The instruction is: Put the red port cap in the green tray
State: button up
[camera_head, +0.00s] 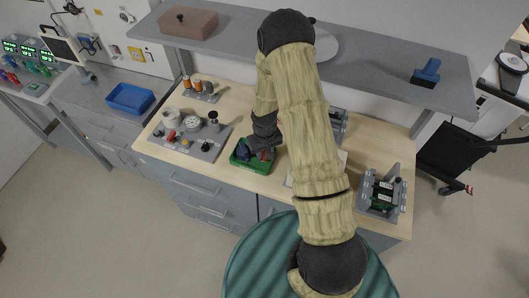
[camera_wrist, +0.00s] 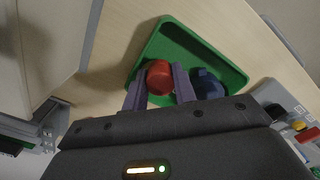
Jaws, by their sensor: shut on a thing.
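The red port cap (camera_wrist: 159,77) is between the two fingers of my gripper (camera_wrist: 160,88) in the wrist view. The gripper is shut on it. The cap is over the green tray (camera_wrist: 222,62), near one end of it; I cannot tell whether it touches the tray floor. A dark blue cap-like thing (camera_wrist: 206,84) is in the tray beside the right finger. In the head view the green tray (camera_head: 260,166) is on the wooden bench, and my gripper (camera_head: 264,152) is at it, with a bit of red showing.
A grey panel with knobs and a gauge (camera_head: 186,138) lies left of the tray. A grey rack with green boards (camera_head: 382,190) stands at the bench's right. A shelf (camera_head: 370,70) overhangs the back, bearing a brown box (camera_head: 188,24) and a blue-handled thing (camera_head: 427,70).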

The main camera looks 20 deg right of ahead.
aim_at(264, 153)
jog(key=o, duration=1)
jog(key=shift+c, duration=0.2)
jog(key=shift+r+p, duration=0.55)
jog(key=shift+r+b, duration=0.2)
jog(key=shift+b, duration=0.25)
notch_tip(264, 153, up, 11)
jog(key=b, duration=0.3)
jog(key=shift+r, duration=0.15)
